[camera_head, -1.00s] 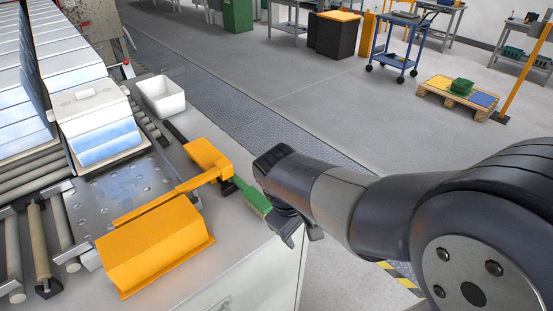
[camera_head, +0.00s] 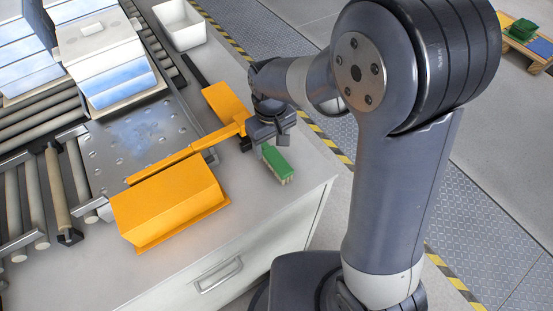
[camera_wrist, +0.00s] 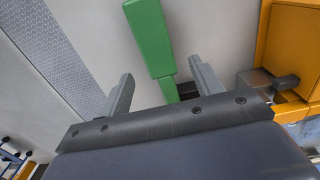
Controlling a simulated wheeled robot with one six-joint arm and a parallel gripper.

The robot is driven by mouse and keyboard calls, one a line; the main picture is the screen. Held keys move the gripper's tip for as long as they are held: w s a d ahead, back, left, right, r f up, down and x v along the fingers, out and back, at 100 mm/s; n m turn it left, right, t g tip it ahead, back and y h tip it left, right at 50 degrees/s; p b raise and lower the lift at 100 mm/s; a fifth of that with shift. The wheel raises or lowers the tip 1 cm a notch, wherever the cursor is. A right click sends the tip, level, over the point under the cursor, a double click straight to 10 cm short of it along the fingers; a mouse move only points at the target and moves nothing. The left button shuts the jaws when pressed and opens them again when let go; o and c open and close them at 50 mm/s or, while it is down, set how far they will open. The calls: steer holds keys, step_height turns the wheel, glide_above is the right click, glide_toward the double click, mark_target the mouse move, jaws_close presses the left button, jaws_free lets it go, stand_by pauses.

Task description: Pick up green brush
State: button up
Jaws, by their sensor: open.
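The green brush (camera_head: 277,163) lies on the grey worktop near its right edge, beside the orange fixture. In the wrist view the brush (camera_wrist: 151,40) runs away from the camera, its narrow handle end (camera_wrist: 169,90) pointing toward the space between my fingers. My gripper (camera_head: 268,137) is over the handle end in the head view, and its arm hides part of the brush there. In the wrist view my gripper (camera_wrist: 160,85) is open, one finger on each side of the handle line. I cannot tell how far above the brush the fingers are.
The orange fixture (camera_head: 172,205) with its long arm stands close left of the brush. A white bin (camera_head: 180,25) stands at the back. The worktop in front of the brush is clear.

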mark_target(272, 153)
step_height(272, 153, down, 4)
steer(key=shift+f+p, duration=0.1)
steer(key=shift+p, duration=0.2)
steer(key=c, duration=1.1)
steer(key=shift+r, duration=0.2)
steer(key=shift+r+b, duration=0.1)
steer(key=shift+b, duration=0.35)
steer(key=s+d+b, duration=0.1)
steer(key=s+d, duration=0.2)
steer(key=s, duration=0.1)
steer(key=s+d+b, duration=0.1)
steer(key=s+d, duration=0.3)
steer(key=s, duration=0.1)
steer(key=s+d+b, duration=0.1)
steer(key=s+d, duration=0.3)
steer(key=s, duration=0.1)
steer(key=shift+s+r, duration=0.1)
steer(key=shift+s, duration=0.1)
steer(key=shift+a, duration=0.1)
